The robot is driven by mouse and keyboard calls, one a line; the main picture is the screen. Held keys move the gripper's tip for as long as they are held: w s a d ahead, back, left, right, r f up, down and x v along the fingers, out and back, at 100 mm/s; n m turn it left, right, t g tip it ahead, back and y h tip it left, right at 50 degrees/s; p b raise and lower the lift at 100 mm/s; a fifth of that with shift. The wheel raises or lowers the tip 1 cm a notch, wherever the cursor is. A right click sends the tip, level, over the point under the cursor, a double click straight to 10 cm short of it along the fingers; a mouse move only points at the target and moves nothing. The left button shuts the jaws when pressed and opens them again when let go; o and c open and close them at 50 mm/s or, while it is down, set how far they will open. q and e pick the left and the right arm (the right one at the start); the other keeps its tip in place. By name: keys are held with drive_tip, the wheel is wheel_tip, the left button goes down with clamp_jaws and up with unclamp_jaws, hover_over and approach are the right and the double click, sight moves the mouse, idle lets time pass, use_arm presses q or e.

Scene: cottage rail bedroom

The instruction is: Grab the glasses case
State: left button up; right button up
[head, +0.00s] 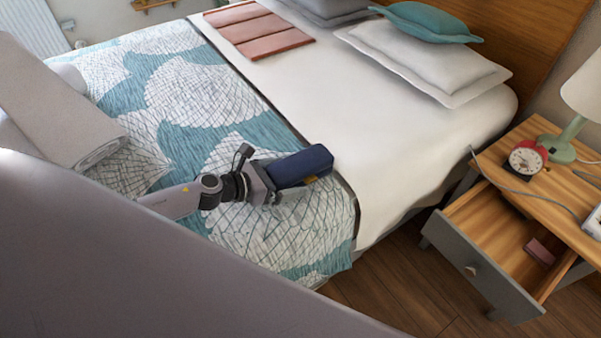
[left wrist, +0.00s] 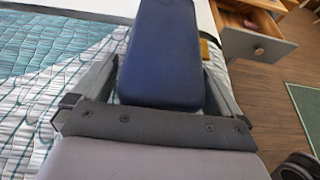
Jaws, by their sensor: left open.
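A dark blue glasses case (head: 300,166) lies on the patterned bedspread near the bed's side edge. It also shows in the left wrist view (left wrist: 166,55), running away from the gripper. My left gripper (head: 284,190) is at the near end of the case. In the left wrist view, its two fingers (left wrist: 162,85) stand open on either side of the case. I cannot tell whether either finger touches it. A small yellow-brown thing (left wrist: 204,48) shows beside the case. My right gripper is not in view.
A nightstand (head: 565,195) with its drawer (head: 480,262) pulled open stands right of the bed. Pillows (head: 425,58) lie at the bed's head. The white sheet (head: 390,135) beyond the case is clear.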

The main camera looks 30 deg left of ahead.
use_arm(q)
drive_tip(key=c, duration=1.9)
drive_tip(key=shift+o, duration=0.2)
drive_tip(key=shift+r, duration=0.1)
wheel_tip(320, 180, up, 20)
drive_tip(key=p, duration=0.9)
